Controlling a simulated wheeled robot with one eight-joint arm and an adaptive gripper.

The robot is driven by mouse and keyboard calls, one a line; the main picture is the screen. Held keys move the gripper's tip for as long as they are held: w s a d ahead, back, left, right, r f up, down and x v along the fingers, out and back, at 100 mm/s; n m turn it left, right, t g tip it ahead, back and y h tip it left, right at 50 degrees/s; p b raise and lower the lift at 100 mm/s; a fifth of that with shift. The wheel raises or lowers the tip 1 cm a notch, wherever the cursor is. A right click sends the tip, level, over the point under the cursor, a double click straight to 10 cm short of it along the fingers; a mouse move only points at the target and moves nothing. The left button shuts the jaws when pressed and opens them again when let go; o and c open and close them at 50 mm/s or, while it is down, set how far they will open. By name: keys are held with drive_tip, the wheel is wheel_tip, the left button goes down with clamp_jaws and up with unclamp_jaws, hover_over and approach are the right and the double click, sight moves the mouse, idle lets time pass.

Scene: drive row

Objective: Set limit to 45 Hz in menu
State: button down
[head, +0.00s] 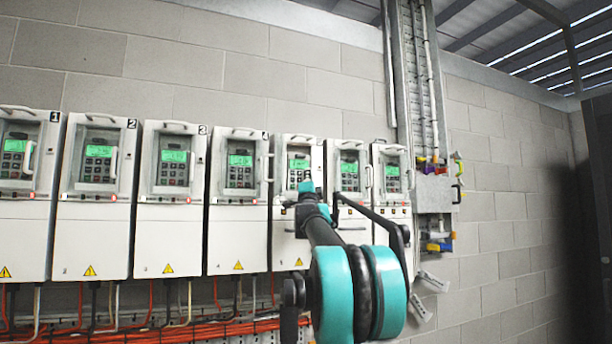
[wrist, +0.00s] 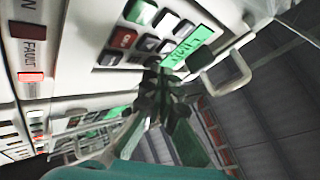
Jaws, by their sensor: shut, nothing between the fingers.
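A row of white drives hangs on the wall, each with a green display and a keypad. My gripper (head: 306,188) is in front of the fifth drive (head: 287,228) from the left, low at its keypad. That drive's lit display (head: 299,165) shows above the gripper. In the wrist view my gripper (wrist: 153,68) is shut and empty, its tips close to the keypad keys (wrist: 148,44). I cannot tell whether they touch a key. The green display also shows tilted in the wrist view (wrist: 187,47); its text is too blurred to read. The gripper hides some keys.
A pale handle (wrist: 228,72) sticks out beside the display. Drives numbered 1, 2 and 3 stand to the left; two more drives are at the right, partly behind my arm. A cable tray (head: 413,75) and a grey box with coloured padlocks (head: 433,190) are further right.

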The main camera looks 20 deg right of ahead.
drive_tip(key=shift+s, duration=0.6)
drive_tip(key=shift+w, duration=0.15)
drive_tip(key=shift+w, duration=0.25)
drive_tip(key=shift+w, duration=0.35)
idle(0.7)
drive_tip(key=shift+s, duration=0.15)
idle(0.3)
drive_tip(key=shift+s, duration=0.6)
